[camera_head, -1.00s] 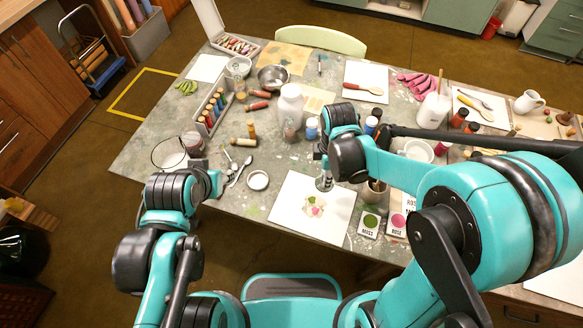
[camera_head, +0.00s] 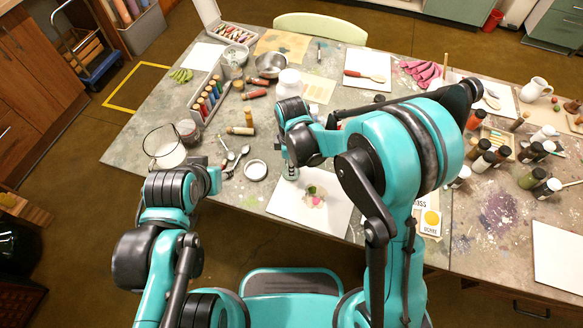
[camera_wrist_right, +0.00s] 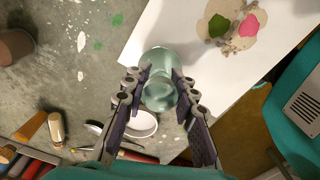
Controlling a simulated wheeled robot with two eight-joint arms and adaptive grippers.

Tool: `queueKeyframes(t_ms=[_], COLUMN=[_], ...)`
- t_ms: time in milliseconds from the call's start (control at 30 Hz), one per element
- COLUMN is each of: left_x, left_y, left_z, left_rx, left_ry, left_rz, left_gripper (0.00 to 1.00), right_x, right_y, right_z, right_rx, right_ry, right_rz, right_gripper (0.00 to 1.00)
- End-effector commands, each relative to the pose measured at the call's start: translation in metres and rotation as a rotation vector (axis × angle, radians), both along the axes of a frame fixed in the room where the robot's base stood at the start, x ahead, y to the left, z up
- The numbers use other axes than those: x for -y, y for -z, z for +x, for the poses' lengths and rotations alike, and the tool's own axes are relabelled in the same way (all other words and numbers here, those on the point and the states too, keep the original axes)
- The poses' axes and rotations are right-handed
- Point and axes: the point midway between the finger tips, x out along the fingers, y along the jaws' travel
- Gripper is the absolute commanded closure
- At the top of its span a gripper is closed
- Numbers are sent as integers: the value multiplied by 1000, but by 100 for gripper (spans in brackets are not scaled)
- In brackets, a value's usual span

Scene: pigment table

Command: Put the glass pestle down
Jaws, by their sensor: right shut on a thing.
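The glass pestle (camera_wrist_right: 160,92) is pale green, clear glass, held between the two fingers of my right gripper (camera_wrist_right: 158,88) in the right wrist view. In the head view the pestle (camera_head: 290,173) shows just below my right gripper (camera_head: 289,162), at the upper left edge of a white sheet (camera_head: 330,222). I cannot tell whether it touches the surface. The sheet bears green and pink pigment (camera_head: 313,195). My left gripper (camera_head: 203,162) is over the table's front left part; its fingers are too small to read.
A small white dish (camera_head: 255,170) stands just left of the pestle, with spoons (camera_head: 236,159) beyond it. A wire-handled container (camera_head: 167,153) is farther left. Bare grey table (camera_head: 240,190) shows in front of the dish. Several bottles (camera_head: 495,155) crowd the right.

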Motion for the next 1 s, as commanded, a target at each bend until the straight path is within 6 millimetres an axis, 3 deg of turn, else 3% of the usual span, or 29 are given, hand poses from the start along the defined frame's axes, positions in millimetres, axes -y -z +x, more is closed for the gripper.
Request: queueKeyframes(t_ms=[367, 400, 467, 500, 833, 1000], left_x=[0, 0, 0, 0, 0, 0], left_y=[5, 5, 4, 4, 1, -10], left_z=[0, 0, 0, 0, 0, 0], left_rx=[0, 0, 0, 0, 0, 0], left_ry=[0, 0, 0, 0, 0, 0], left_rz=[0, 0, 0, 0, 0, 0], left_gripper=[60, 60, 60, 60, 60, 60], right_x=[0, 0, 0, 0, 0, 0], right_y=[7, 8, 7, 7, 3, -21], right_z=[0, 0, 0, 0, 0, 0], right_rx=[0, 0, 0, 0, 0, 0], right_ry=[0, 0, 0, 0, 0, 0], right_rz=[0, 0, 0, 0, 0, 0], right_gripper=[98, 72, 56, 52, 52, 52])
